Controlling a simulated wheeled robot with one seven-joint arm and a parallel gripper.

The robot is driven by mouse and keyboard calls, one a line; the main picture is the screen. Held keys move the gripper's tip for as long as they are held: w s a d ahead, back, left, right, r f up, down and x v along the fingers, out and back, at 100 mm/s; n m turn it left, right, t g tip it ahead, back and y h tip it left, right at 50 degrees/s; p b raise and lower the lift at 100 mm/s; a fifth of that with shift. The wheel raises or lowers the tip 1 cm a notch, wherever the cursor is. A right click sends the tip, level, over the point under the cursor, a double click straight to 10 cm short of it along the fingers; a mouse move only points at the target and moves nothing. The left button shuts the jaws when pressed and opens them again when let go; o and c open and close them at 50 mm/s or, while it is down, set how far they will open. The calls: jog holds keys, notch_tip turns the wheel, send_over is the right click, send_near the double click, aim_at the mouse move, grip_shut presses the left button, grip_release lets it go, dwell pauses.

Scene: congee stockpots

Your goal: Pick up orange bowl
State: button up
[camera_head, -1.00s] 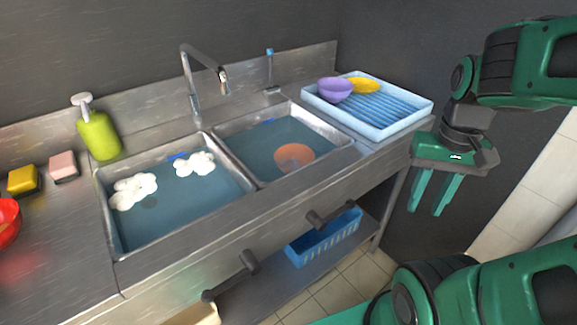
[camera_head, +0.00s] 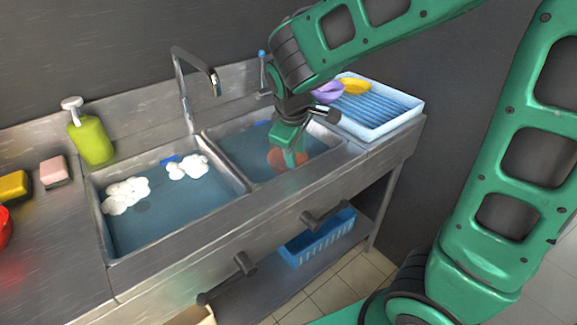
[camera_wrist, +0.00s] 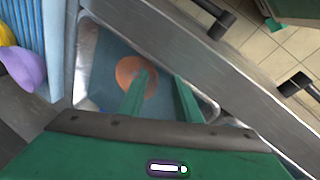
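The orange bowl (camera_head: 275,158) lies in the right sink basin, partly hidden behind my gripper in the head view. It shows as an orange disc in the wrist view (camera_wrist: 133,74). My gripper (camera_head: 292,160) points down over the right basin, at the bowl. In the wrist view its two green fingers (camera_wrist: 160,92) are spread apart with nothing between them. One finger overlaps the bowl in that view; I cannot tell whether it touches it.
The steel sink's left basin (camera_head: 160,225) holds white foam. The faucet (camera_head: 185,90) stands behind. A light-blue rack (camera_head: 385,120) with a purple bowl (camera_head: 328,92) and a yellow bowl (camera_head: 355,86) stands to the right. A green soap bottle (camera_head: 92,140) stands at left.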

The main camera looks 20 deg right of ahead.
jog(key=w+a+n, duration=0.2)
jog(key=a, duration=0.3)
jog(key=h, duration=0.1)
send_near(277, 169)
jog(key=shift+n+t, duration=0.4)
jog(key=x, duration=1)
jog(key=shift+w+d+f, duration=0.15)
jog(key=shift+w+f, duration=0.05)
grip_shut()
